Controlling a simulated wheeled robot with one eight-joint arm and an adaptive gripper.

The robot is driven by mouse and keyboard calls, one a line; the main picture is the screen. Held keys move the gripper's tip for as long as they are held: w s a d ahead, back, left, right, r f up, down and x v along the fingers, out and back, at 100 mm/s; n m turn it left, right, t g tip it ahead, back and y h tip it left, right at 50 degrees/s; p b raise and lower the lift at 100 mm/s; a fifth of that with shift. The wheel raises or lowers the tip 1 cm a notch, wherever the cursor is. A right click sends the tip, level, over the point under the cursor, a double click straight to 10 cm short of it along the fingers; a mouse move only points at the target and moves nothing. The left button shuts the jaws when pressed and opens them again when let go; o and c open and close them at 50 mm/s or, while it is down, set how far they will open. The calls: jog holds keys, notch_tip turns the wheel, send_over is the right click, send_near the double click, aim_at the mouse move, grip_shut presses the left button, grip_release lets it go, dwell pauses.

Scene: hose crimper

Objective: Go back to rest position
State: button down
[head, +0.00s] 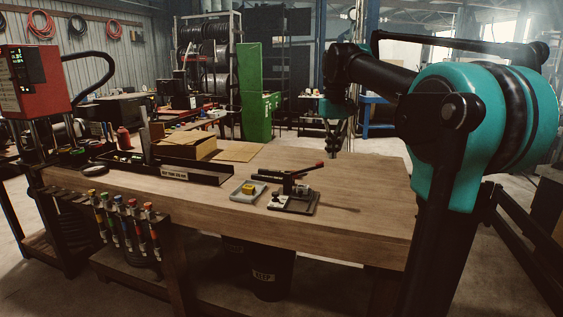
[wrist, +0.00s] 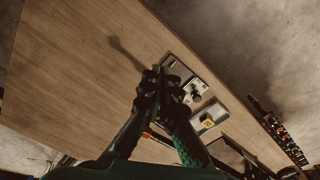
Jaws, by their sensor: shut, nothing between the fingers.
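My gripper (head: 335,138) hangs pointing down above the right part of the wooden workbench (head: 360,190). It is shut and empty, with clear air between it and the bench top. The hose crimper (head: 294,190), a small black press with a red-tipped lever, stands on the bench to the left of the gripper in the head view. It also shows in the wrist view (wrist: 193,92), partly hidden by the fingers.
A grey tray (head: 240,196) with a yellow piece lies left of the crimper. A red machine (head: 33,80) stands far left. The bench's right end is clear.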

jog(key=s+d+f+t, duration=0.1)
jog(key=s+f, duration=0.6)
jog(key=f, duration=0.5)
jog(key=s+d+f+m+t, duration=0.1)
jog(key=s+f, duration=0.6)
jog(key=f, duration=0.5)
jog(key=s+d+f+m+t, duration=0.1)
jog(key=s+d+f+t, duration=0.1)
jog(key=s+f, duration=0.6)
notch_tip(320, 180, down, 4)
jog(key=shift+f, duration=0.2)
